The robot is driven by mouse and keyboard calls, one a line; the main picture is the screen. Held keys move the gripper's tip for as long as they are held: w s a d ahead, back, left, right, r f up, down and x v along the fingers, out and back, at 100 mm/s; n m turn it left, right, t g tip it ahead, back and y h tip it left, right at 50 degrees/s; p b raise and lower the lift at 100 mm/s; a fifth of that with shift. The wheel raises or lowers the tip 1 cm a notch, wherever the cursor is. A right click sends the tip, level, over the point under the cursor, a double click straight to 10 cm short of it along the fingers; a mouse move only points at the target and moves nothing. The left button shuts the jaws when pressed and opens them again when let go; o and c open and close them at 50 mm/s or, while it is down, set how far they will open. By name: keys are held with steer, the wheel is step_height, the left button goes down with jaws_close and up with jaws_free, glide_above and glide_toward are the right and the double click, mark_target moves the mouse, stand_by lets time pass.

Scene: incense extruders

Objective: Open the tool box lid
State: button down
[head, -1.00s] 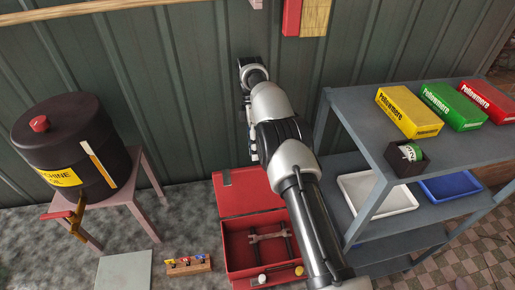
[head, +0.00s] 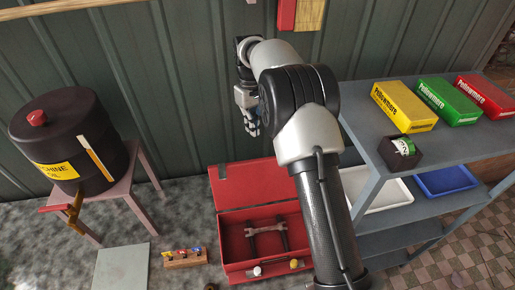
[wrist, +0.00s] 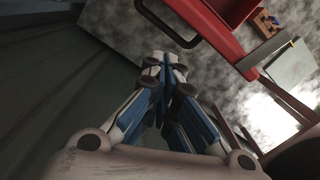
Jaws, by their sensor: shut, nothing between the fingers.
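The red tool box (head: 235,224) stands on the floor in the middle of the head view. Its lid (head: 250,184) is raised and leans back toward the green wall. A wrench (head: 266,232) lies inside the box. My gripper (head: 252,132) hangs above and behind the lid, apart from it, with its fingers closed together and empty. In the wrist view my gripper (wrist: 168,58) is shut, and a red edge of the tool box (wrist: 215,25) shows beyond the fingertips. My arm covers the right side of the box in the head view.
A grey shelf (head: 370,150) with yellow (head: 404,105), green (head: 450,102) and red boxes (head: 487,97) stands at right. A black drum (head: 68,140) sits on a stool at left. A small wooden rack (head: 185,260) and a pale slab (head: 122,268) lie left of the box.

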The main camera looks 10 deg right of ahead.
steer(key=s+f+m, duration=0.1)
steer(key=f, duration=0.1)
steer(key=s+f+m+t, duration=0.1)
steer(key=f+m, duration=0.1)
steer(key=s+f+m, duration=0.1)
steer(key=f+m, duration=0.1)
steer(key=f, duration=0.1)
steer(key=shift+s+t, duration=0.2)
steer(key=shift+t, duration=0.1)
stand_by(0.4)
stand_by(0.4)
